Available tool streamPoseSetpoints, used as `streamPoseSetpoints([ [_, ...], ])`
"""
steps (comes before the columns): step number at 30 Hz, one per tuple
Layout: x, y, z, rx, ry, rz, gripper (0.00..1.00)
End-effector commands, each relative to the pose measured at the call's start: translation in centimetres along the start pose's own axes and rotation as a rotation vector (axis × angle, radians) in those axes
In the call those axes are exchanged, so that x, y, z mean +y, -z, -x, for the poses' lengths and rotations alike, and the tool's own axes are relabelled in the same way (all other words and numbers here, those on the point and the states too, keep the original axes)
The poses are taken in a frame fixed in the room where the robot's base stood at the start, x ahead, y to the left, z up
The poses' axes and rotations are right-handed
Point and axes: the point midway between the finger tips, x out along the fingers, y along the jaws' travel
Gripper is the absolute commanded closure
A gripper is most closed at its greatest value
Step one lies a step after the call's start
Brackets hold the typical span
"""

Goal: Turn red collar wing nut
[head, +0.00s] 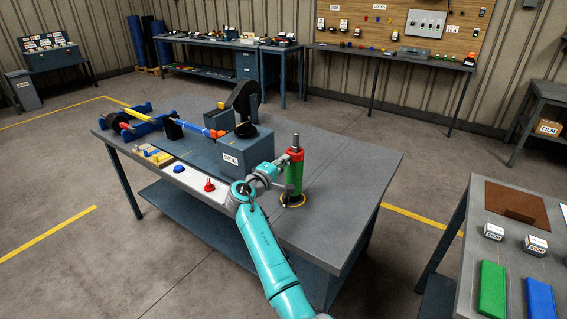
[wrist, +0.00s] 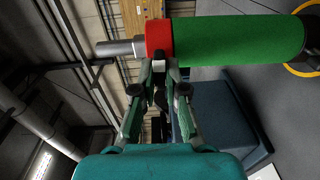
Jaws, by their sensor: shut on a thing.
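A green cylinder (head: 294,176) stands upright on the workbench, with a red collar (head: 296,154) around its top and a grey metal stub (head: 296,140) above the collar. In the wrist view the red collar (wrist: 159,38) and green cylinder (wrist: 238,38) lie sideways across the top. My gripper (head: 284,161) reaches the collar from the left. In the wrist view its fingers (wrist: 160,72) are shut on a small light part at the collar's edge, which looks like the wing nut. The fingers hide most of the wing nut.
A grey block with a label (head: 232,160) and a black arm on it stands left of the cylinder on the workbench (head: 350,165). A yellow ring (head: 293,200) surrounds the cylinder's base. A tray (head: 185,178) with small parts lies at the front edge. The bench right of the cylinder is clear.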

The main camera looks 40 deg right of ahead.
Motion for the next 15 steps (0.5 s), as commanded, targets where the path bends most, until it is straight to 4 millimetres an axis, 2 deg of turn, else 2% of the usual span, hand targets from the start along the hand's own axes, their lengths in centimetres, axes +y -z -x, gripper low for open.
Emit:
streamPoseSetpoints([
  [15, 0.03, 0.02, 0.0, 0.0, 0.001, 0.049, 1.0],
])
